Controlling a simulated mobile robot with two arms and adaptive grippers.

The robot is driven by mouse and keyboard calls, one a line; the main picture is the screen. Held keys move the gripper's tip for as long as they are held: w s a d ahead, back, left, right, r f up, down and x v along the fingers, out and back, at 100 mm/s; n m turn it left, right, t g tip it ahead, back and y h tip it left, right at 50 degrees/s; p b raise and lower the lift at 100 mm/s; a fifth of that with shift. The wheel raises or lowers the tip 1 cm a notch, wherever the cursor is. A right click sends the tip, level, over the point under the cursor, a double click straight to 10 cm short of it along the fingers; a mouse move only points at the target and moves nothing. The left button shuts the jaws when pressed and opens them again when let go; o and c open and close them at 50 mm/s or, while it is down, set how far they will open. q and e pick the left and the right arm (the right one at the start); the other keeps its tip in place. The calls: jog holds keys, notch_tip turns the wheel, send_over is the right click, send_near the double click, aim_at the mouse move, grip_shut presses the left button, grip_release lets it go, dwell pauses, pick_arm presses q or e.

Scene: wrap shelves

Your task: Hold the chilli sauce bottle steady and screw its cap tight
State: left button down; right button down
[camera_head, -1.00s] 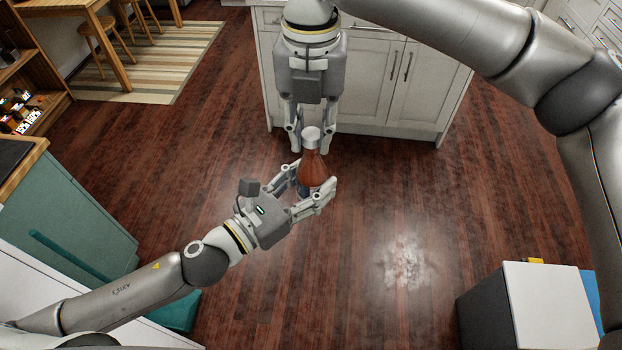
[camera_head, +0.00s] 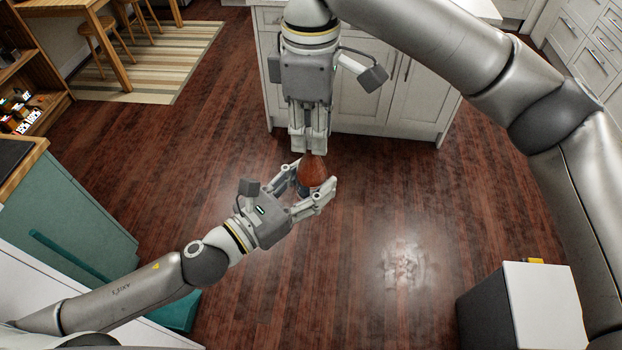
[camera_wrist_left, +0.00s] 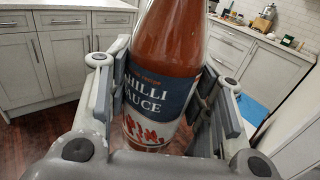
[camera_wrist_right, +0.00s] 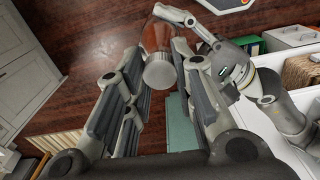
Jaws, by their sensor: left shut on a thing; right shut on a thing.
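The chilli sauce bottle (camera_head: 313,173) is reddish-brown with a blue and white label, and its label reads in the left wrist view (camera_wrist_left: 160,85). My left gripper (camera_head: 316,176) is shut around the bottle's body and holds it upright above the floor. My right gripper (camera_head: 308,150) points down from above, with its fingers shut at the bottle's top. The silver-grey cap (camera_wrist_right: 160,74) sits on the bottle's neck, between my right fingertips in the right wrist view. In the head view those fingers hide the cap. How tight the cap is cannot be seen.
A white island cabinet (camera_head: 385,95) stands behind the right gripper. A teal cabinet (camera_head: 70,215) is at the left, near a wooden shelf (camera_head: 45,105) with small goods. A white-topped box (camera_head: 545,300) stands at the lower right. The wooden floor between is clear.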

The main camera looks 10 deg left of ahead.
jog(key=m, duration=0.6)
jog(key=shift+m, duration=0.3)
jog(key=m, duration=1.2)
jog(key=shift+m, duration=0.3)
jog(key=m, duration=0.6)
jog(key=shift+w+f+m, duration=0.1)
jog(key=shift+m, duration=0.3)
jog(key=c, duration=1.1)
grip_release()
jog(key=shift+c, duration=0.2)
notch_tip(320, 180, up, 12)
